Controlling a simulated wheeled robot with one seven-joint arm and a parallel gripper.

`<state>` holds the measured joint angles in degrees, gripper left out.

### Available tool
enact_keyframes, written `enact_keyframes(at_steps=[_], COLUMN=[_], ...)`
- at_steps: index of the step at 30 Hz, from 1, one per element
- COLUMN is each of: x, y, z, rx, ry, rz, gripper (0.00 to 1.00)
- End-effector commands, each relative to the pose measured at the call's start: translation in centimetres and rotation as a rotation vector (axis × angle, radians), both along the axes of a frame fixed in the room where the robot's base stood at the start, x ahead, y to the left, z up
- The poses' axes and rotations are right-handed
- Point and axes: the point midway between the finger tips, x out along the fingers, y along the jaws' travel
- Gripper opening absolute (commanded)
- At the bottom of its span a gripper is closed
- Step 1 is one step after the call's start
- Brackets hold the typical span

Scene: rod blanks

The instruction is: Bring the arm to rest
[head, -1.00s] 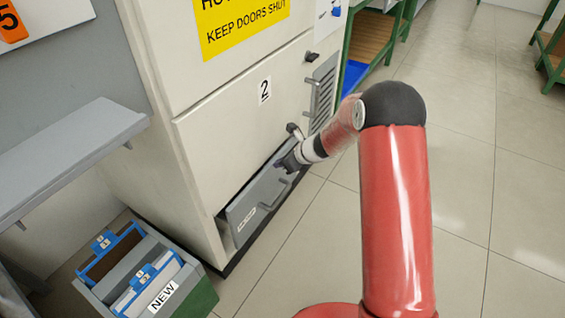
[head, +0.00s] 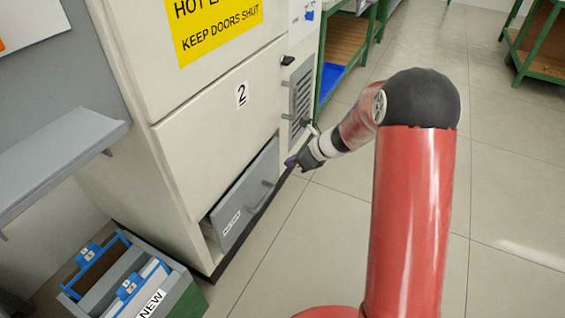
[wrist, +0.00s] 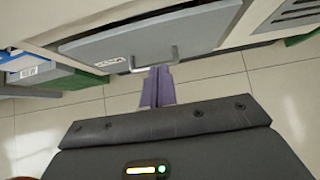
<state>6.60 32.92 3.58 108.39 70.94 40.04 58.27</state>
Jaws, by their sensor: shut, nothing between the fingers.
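My gripper (head: 291,162) is at the end of my red arm (head: 415,210), low in front of the white cabinet marked 2. Its fingers are shut with nothing between them. In the wrist view the two purple fingertips (wrist: 158,72) are together, pointing toward the grey drawer front. In the head view the gripper is to the right of that drawer, apart from it. My arm is bent, with its forearm reaching left and down from the dark elbow.
The grey drawer (head: 246,193) at the foot of the white cabinet (head: 200,130) has a bar handle and sticks out a little. A crate with blue-handled things (head: 165,305) stands at the lower left. A grey shelf (head: 60,155) juts out left. Open tiled floor (head: 500,200) lies right.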

Motion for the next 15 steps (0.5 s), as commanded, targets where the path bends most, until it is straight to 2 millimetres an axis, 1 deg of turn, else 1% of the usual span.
enact_keyframes(at_steps=[6,8,11,14,15], x=[-0.3,-0.6,-2.0,-4.9,-6.3], y=[-0.4,-0.4,-0.2,-0.2,-0.2], z=[0.5,1.1,3.4,7.0,8.4], rx=[-0.004,-0.016,-0.075,-0.18,-0.234], ry=[-0.002,-0.018,-0.083,-0.193,-0.244], rz=[0.005,0.025,0.117,0.281,0.361], gripper=[0.0,0.0,0.0,0.0,0.0])
